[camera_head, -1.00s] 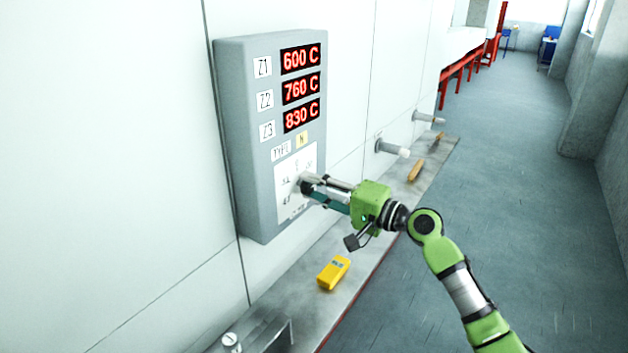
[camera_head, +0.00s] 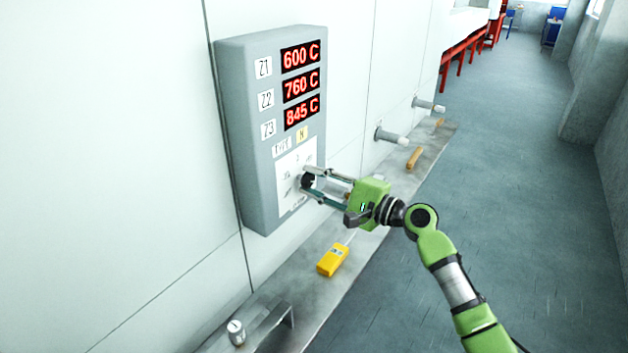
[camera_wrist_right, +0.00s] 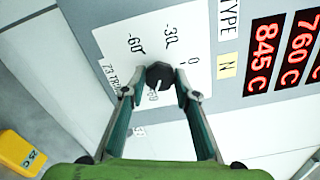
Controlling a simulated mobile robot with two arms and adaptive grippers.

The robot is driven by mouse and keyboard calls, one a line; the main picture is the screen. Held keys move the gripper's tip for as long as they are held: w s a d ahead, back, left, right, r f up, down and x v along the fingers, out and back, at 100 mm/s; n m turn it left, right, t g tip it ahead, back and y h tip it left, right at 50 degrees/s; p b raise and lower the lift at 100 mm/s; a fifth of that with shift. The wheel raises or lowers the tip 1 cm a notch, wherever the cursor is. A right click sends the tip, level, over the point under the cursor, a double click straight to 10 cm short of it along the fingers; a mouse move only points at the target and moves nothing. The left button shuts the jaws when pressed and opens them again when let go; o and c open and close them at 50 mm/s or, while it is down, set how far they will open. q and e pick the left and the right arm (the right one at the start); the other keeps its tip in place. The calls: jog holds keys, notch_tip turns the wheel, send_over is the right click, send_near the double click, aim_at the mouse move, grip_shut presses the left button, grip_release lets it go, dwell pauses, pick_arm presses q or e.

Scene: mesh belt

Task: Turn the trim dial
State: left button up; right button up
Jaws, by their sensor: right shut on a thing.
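The trim dial (camera_wrist_right: 159,76) is a dark knob with a white pointer line on a white scale plate (camera_wrist_right: 185,40). The plate is marked Z3 TRIM with 0, -30 and -60. My right gripper (camera_head: 308,181) has its fingertips on either side of the knob and is shut on it, also in the right wrist view (camera_wrist_right: 158,86). The grey control box (camera_head: 240,130) shows red readouts of 600 C, 760 C and 845 C for Z1, Z2 and Z3. My left gripper is not in view.
A yellow handheld meter (camera_head: 333,260) lies on the ledge (camera_head: 300,293) below the box, reading 25 C in the wrist view. A metal handle (camera_head: 270,328) stands at the near end. Pipe stubs (camera_head: 391,137) stick out of the wall further along.

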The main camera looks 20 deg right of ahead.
jog(key=o, duration=1.1)
jog(key=shift+d, duration=0.1)
jog(key=v, duration=1.2)
